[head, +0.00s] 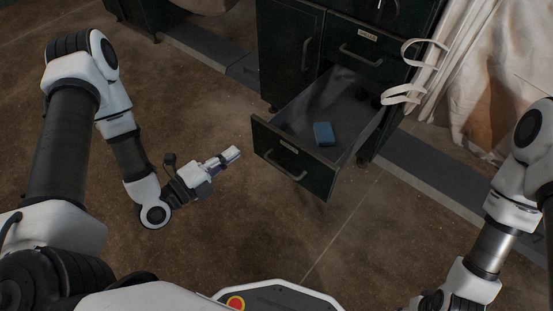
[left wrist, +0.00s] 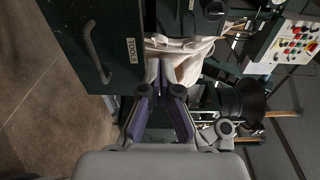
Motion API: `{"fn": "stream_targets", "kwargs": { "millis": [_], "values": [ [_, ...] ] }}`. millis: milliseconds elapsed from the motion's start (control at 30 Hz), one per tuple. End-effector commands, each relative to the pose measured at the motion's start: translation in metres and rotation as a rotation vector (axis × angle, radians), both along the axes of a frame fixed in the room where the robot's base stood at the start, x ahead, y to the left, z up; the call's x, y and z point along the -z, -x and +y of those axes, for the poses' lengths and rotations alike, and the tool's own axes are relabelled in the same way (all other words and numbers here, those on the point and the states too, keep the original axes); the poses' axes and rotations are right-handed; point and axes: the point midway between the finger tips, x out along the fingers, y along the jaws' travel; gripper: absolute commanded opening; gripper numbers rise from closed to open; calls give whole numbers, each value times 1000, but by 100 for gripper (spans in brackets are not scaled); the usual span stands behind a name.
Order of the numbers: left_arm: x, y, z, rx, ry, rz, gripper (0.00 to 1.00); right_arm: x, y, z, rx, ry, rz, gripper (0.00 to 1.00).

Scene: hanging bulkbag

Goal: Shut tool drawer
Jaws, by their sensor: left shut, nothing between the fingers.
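The tool drawer (head: 295,160) is a dark green drawer, pulled well out of its cabinet, with a bar handle and a small label on its front. A blue block (head: 324,134) lies inside it. My left gripper (head: 233,155) is shut and empty, just left of the drawer front and apart from it. In the left wrist view the shut fingers (left wrist: 166,82) show beside a dark green front (left wrist: 75,45) with a handle and a label that seems to read TOOLS. My right gripper is outside the frames; only my right arm shows.
The cabinet (head: 290,45) stands behind, with a closed upper drawer (head: 362,60) and a door beside it. White bag fabric (head: 475,75) and straps (head: 405,95) hang to the right of the drawer. The brown floor in front is clear.

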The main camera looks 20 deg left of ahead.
Motion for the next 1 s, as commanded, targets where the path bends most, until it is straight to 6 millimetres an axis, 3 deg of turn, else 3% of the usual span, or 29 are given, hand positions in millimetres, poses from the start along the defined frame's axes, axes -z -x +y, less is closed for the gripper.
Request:
{"fn": "stream_targets", "kwargs": {
  "millis": [33, 100, 200, 367, 800, 1000],
  "values": [
    [28, 2, 19, -47, 21, -14, 0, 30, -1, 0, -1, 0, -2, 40],
    [40, 4, 38, -102, 30, -14, 0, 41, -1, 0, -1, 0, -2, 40],
    [45, 5, 46, -127, 34, -11, 0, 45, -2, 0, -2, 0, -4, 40],
    [44, -7, 40, -119, 32, -10, 0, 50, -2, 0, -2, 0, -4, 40],
    [45, -93, 7, -118, 31, -12, 0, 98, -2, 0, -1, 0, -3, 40],
    [44, -121, -2, -120, 31, -9, 0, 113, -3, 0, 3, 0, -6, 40]
  ]
}}
